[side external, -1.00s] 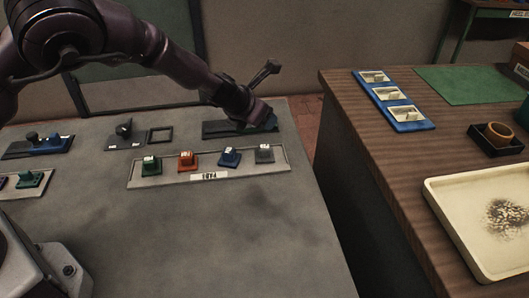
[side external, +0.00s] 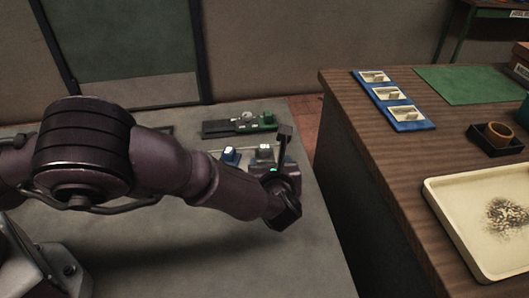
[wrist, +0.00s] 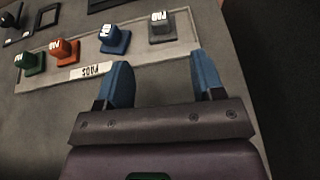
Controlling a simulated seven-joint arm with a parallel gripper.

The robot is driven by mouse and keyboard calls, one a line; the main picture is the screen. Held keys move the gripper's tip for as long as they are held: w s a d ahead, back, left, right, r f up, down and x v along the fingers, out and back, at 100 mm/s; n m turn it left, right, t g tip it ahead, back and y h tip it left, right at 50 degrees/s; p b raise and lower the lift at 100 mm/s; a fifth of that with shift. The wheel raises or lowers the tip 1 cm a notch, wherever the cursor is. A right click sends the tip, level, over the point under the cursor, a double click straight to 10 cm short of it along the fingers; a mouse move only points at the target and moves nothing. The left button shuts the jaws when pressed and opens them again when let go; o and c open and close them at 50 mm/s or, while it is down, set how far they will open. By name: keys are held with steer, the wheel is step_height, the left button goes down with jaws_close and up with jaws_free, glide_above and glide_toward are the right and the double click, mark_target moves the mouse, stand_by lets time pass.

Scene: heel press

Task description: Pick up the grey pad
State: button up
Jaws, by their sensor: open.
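The grey pad (wrist: 162,28) stands at the right end of the pad tray (wrist: 82,73) in the wrist view, a small grey block with a white-labelled top on a flat base. In the side view the grey pad (side external: 264,149) shows just beyond my wrist, partly covered. My gripper (wrist: 163,75) is open and empty, its two blue fingers apart. In the wrist picture the grey pad appears ahead of the fingertips, roughly in line with the gap between them. The fingertips are hidden behind my wrist in the side view.
A blue pad (wrist: 115,40) stands left of the grey one, with an orange pad (wrist: 64,52) and a green pad (wrist: 30,62) farther left. A dark fixture (side external: 215,129) with a green block (side external: 266,121) lies behind the tray. A wooden table (side external: 375,150) stands at right.

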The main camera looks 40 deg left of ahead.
mark_target(265, 147)
steer(key=shift+w+a+f, duration=0.1)
steer(key=shift+w+f, duration=0.05)
steer(key=shift+f, duration=0.45)
steer(key=x, duration=0.6)
steer(key=shift+w+a+f, duration=0.2)
steer(key=shift+r+x, duration=0.15)
steer(key=shift+x, duration=1.35)
steer(key=shift+r+x, duration=0.2)
steer(key=shift+x, duration=1.3)
steer(key=shift+w+a, duration=0.1)
steer(key=shift+c, duration=0.4)
steer(key=c, duration=0.6)
